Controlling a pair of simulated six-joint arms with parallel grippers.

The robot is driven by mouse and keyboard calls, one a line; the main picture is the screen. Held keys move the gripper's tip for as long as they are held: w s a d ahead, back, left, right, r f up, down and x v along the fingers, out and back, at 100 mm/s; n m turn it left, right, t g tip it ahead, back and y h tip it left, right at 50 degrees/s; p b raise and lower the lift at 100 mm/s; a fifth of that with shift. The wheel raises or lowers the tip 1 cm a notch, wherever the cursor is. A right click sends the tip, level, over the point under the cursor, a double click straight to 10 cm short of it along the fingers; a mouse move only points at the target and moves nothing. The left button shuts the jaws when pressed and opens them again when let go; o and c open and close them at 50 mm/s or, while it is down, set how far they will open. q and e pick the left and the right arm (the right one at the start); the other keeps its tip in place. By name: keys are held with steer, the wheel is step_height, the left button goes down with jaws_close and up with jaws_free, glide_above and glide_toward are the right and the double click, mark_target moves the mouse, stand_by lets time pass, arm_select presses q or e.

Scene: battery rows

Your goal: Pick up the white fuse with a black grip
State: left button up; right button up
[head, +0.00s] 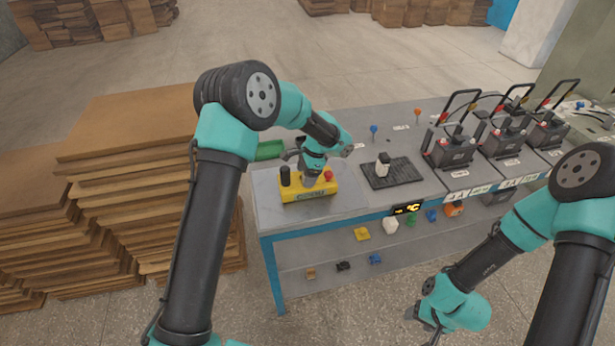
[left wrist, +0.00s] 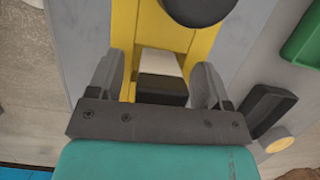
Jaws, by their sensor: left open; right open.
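A white fuse with a black grip (head: 383,165) stands upright on a black mat (head: 408,178) on the bench. My left gripper (head: 311,181) is left of it, pointing down at a yellow box (head: 318,192) with a black knob and a red button. In the left wrist view the open fingers (left wrist: 160,88) straddle a dark block (left wrist: 162,86) with a pale edge, over the yellow box (left wrist: 122,30). I cannot tell whether the fingers touch it. My right gripper (head: 428,315) is open and empty, low in front of the bench.
Several battery units (head: 450,150) with raised handles stand at the right of the bench. A green tray (head: 270,150) lies behind the yellow box. Small coloured parts sit on the lower shelf (head: 325,285). Stacked boards (head: 130,150) stand left of the bench.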

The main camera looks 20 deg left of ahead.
arm_select(q)
steer(key=shift+c, duration=0.2)
steer(key=c, duration=1.1)
steer(key=shift+o, duration=0.2)
steer(key=shift+r, duration=0.1)
steer(key=shift+r, duration=1.85)
steer(key=s+d, duration=0.2)
steer(key=s, duration=0.5)
steer(key=s+d+r, duration=0.1)
steer(key=s+d, duration=0.1)
steer(key=s, duration=0.6)
steer(key=shift+s+d, duration=0.2)
steer(key=shift+d, duration=0.05)
steer(key=shift+r, duration=0.1)
